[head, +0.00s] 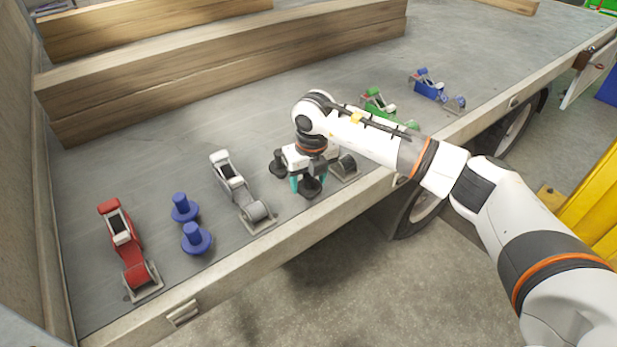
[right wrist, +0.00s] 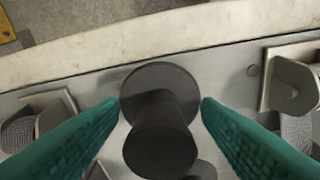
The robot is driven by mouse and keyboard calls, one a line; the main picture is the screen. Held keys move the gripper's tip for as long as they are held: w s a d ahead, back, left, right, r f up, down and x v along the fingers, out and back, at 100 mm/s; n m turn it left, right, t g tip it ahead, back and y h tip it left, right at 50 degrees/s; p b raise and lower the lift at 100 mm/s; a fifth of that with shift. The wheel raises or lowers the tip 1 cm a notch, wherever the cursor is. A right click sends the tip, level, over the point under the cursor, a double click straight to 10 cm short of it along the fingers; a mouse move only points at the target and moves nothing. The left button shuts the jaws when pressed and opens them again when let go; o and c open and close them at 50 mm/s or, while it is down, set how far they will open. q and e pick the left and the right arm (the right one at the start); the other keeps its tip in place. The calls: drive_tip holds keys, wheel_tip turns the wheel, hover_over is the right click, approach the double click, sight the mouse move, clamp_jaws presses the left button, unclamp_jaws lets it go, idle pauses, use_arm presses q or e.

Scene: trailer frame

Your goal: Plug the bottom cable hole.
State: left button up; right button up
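My right gripper (head: 304,184) has teal fingertips and points down over the trailer bed near its front edge. In the right wrist view, its fingers (right wrist: 160,115) stand open on either side of a dark plug (right wrist: 160,150), with a round flange and a thick knob. The same black plug (head: 310,188) shows under the gripper in the head view. Contact with the fingers cannot be told. Another black plug (head: 279,163) stands just left of the gripper. Two blue plugs (head: 181,208) (head: 196,239) stand further left. I cannot make out the bottom cable hole. My left gripper is out of view.
A red ratchet (head: 122,244) and a grey ratchet (head: 233,184) lie left; green (head: 376,104) and blue (head: 430,87) ones lie beyond my right arm. Wooden beams (head: 230,55) lie behind. The trailer's front rim (head: 225,268) runs close to the gripper.

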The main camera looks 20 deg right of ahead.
drive_tip(key=shift+o, duration=1.7)
